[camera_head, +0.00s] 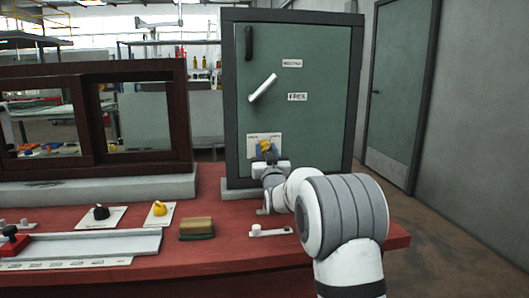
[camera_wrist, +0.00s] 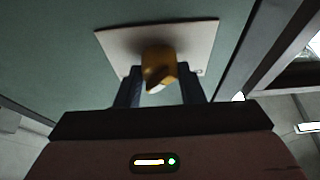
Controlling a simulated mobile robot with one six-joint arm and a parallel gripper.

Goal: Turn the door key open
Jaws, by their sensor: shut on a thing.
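The door key is a yellow knob (camera_head: 265,146) on a white plate (camera_head: 252,150) low on the green cabinet door (camera_head: 305,75). In the wrist view the yellow key (camera_wrist: 158,64) stands out from its plate (camera_wrist: 195,40). My gripper (camera_head: 268,158) is at the key. In the wrist view my gripper (camera_wrist: 160,88) has a dark finger on each side of the key and is shut on it. The fingertips partly hide the key's sides. The labels on the plate are too small to read.
A white lever handle (camera_head: 262,88) sits above the key, tilted. A black pull (camera_head: 249,42) is higher up. On the red table (camera_head: 230,250) are another yellow knob (camera_head: 159,208), a black knob (camera_head: 101,212) and a sponge-like block (camera_head: 197,228). A dark-framed window unit (camera_head: 88,125) stands left.

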